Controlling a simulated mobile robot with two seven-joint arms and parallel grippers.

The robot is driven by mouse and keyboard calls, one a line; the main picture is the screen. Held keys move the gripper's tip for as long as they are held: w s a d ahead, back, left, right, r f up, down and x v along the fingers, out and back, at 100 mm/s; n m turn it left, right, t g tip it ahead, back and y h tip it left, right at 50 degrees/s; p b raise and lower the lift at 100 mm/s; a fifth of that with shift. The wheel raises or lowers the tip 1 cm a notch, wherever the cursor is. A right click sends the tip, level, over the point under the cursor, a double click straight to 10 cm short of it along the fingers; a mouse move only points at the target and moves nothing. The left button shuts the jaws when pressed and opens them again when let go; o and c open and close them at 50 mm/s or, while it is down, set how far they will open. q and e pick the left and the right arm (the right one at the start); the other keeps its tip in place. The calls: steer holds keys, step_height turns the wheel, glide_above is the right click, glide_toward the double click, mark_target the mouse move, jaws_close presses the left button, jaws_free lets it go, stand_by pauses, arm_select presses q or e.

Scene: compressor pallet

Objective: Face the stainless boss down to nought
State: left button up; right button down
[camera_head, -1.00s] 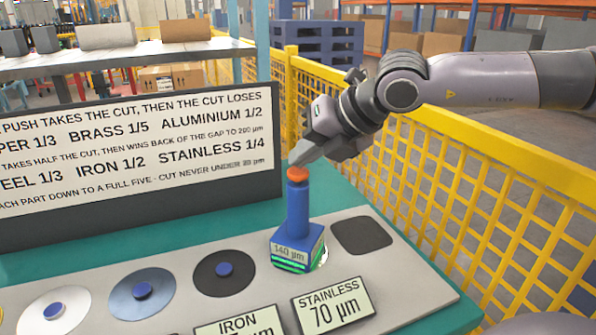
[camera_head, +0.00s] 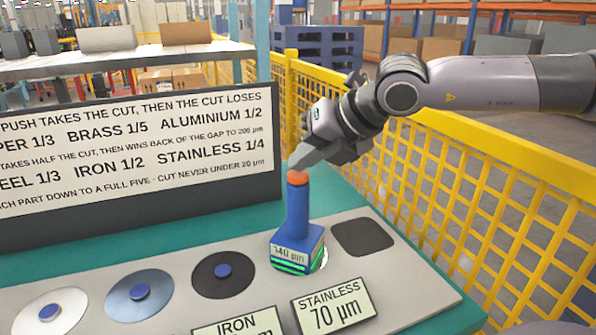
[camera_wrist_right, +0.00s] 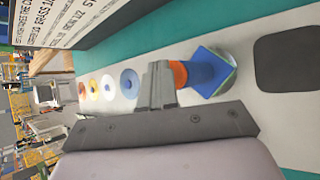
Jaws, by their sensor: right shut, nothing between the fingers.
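A blue facing tool (camera_head: 298,215) with an orange top stands upright on the right part of the grey plate (camera_head: 400,285). Its base reads 140 µm and has a green band; the stainless boss beneath it is mostly hidden, with a bright rim showing at the right. The stainless label (camera_head: 335,305) in front reads 70 µm. My right gripper (camera_head: 304,160) is shut and empty, its fingertips at the tool's orange top. In the right wrist view the fingertips (camera_wrist_right: 160,82) are beside the orange top (camera_wrist_right: 178,75); contact is unclear. My left gripper is not in view.
Discs with blue centres, such as a dark one (camera_head: 223,272), lie to the left on the plate. A dark square pad (camera_head: 362,236) is to the right. A sign board (camera_head: 140,160) stands behind. A yellow mesh fence (camera_head: 450,190) runs along the right.

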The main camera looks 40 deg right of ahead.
mark_target(304, 175)
steer(key=shift+f, duration=0.15)
stand_by(0.5)
steer(key=shift+r+p, duration=0.3)
steer(key=shift+r, duration=0.85)
steer(key=shift+r+p, duration=1.3)
steer(key=shift+r, duration=1.2)
